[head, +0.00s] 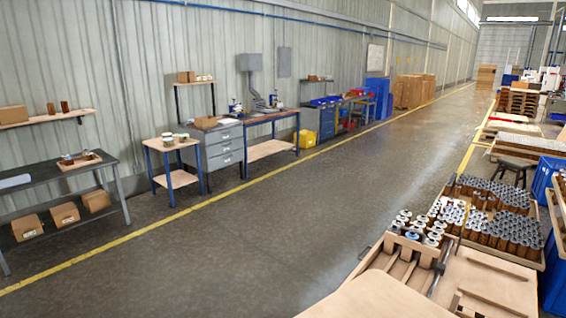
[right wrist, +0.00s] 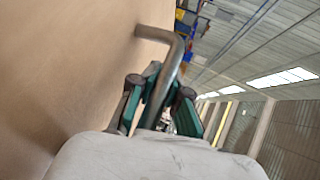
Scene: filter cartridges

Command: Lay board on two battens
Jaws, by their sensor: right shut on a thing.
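My right gripper (right wrist: 160,98) has dark teal fingers and is shut on a bent grey metal handle (right wrist: 172,58) in the right wrist view. The handle joins a large flat tan panel (right wrist: 70,70) that fills the left of that view. In the head view, a pale wooden tray with slats (head: 402,266) is at the bottom right. A flat tan board-like surface (head: 380,300) lies in front of it, cut off by the picture edge. I cannot tell which piece is the board or the battens. No gripper shows in the head view.
Many filter cartridges (head: 490,220) stand in trays at the right. A blue crate (head: 555,275) is at the right edge. Benches (head: 170,165) line the left wall. The grey floor aisle (head: 270,220) between is clear, with a yellow line along it.

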